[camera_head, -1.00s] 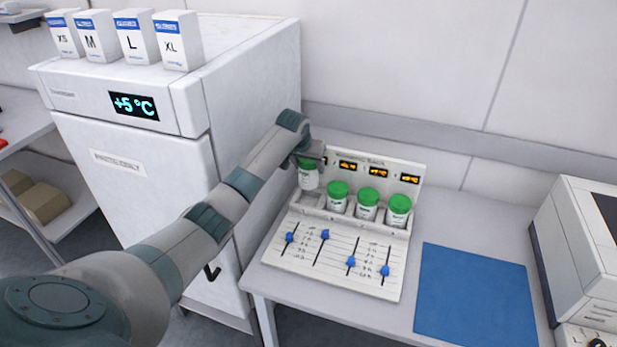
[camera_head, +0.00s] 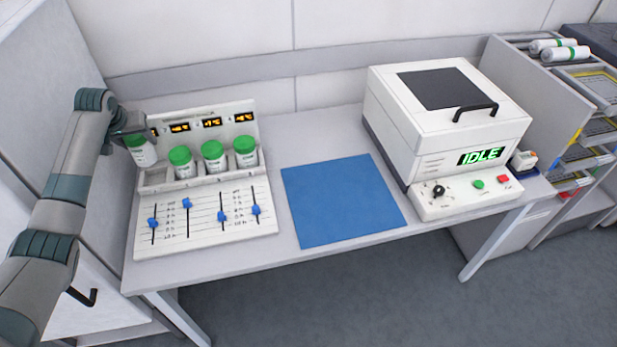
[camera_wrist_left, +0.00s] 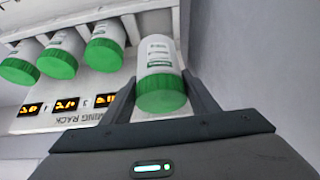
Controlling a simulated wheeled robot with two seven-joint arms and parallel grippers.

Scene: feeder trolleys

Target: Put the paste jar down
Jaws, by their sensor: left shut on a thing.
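The paste jar (camera_head: 142,152), white with a green lid, is at the left end of the warming rack (camera_head: 205,221). My left gripper (camera_head: 131,138) is shut on it, and the jar also shows between the fingers in the left wrist view (camera_wrist_left: 160,57). The jar is raised above the rack's leftmost slot and slightly tilted in the head view. Several other green-lidded jars stand in the rack slots to its right, such as the nearest one (camera_head: 182,163). My right gripper is in neither view.
A blue mat (camera_head: 340,200) lies bare on the table right of the rack. A white machine (camera_head: 440,120) reading IDLE stands further right, beside a trolley with trays (camera_head: 600,88). A pale wall panel is close on the left.

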